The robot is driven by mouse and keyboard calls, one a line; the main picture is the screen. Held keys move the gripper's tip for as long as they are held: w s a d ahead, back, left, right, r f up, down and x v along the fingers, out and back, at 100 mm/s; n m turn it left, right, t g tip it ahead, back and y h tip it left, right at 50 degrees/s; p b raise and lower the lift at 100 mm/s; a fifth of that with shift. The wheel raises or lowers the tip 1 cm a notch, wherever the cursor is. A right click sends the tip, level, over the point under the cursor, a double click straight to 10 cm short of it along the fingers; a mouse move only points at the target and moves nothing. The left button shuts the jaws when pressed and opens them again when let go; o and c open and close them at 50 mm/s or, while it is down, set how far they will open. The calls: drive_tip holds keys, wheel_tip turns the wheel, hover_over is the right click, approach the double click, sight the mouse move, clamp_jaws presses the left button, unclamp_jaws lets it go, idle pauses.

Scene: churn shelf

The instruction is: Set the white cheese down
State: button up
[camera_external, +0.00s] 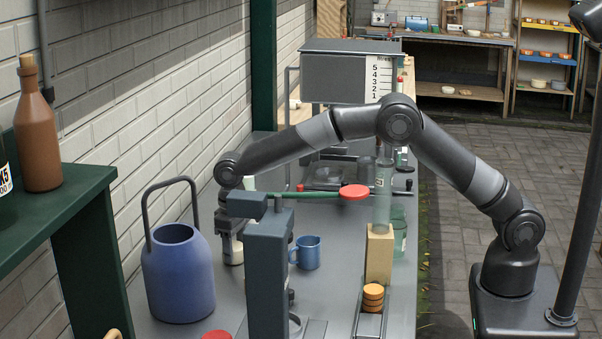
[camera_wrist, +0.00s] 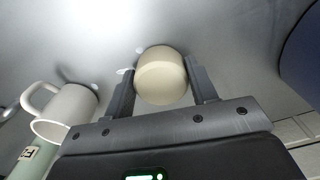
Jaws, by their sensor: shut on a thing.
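The white cheese (camera_wrist: 162,76) is a small cream-coloured round with a flat end, held between the two fingers of my gripper (camera_wrist: 160,90) in the wrist view. My gripper is shut on its sides. In the external view my gripper (camera_external: 231,240) points down over the grey bench (camera_external: 340,285), between the blue can and the dark grey stand. A pale bit of the cheese (camera_external: 237,256) shows between the fingers there, low and close to the bench top. I cannot tell whether the cheese touches the bench.
The blue can (camera_external: 178,275) with a tall handle stands left of my gripper. A dark grey stand (camera_external: 268,270) with a green lever is close on the right, with a blue mug (camera_external: 307,252) behind it. A white mug (camera_wrist: 68,108) is at left in the wrist view.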

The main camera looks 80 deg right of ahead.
sight(235, 245)
drive_tip(key=o, duration=1)
wheel_tip(235, 245, up, 12)
drive_tip(key=s+d+r+t, duration=0.1)
drive_tip(key=s+d+r, duration=0.3)
drive_tip(key=s+r, duration=0.6)
drive_tip(key=s+d+r+n+t, duration=0.15)
drive_tip(key=s+r, duration=0.35)
drive_tip(key=s, duration=0.7)
drive_tip(key=s+d+f+t, duration=0.1)
drive_tip(key=s+f, duration=0.1)
drive_tip(key=s, duration=0.6)
drive_tip(key=s+d+f+t, duration=0.1)
drive_tip(key=s+f, duration=0.1)
drive_tip(key=s, duration=0.6)
drive_tip(key=s+d+f+t, duration=0.1)
drive_tip(key=s+f, duration=0.2)
drive_tip(key=s, duration=0.5)
drive_tip(key=shift+s+f+n, duration=0.1)
drive_tip(key=shift+s+n, duration=0.2)
drive_tip(key=shift+n, duration=0.05)
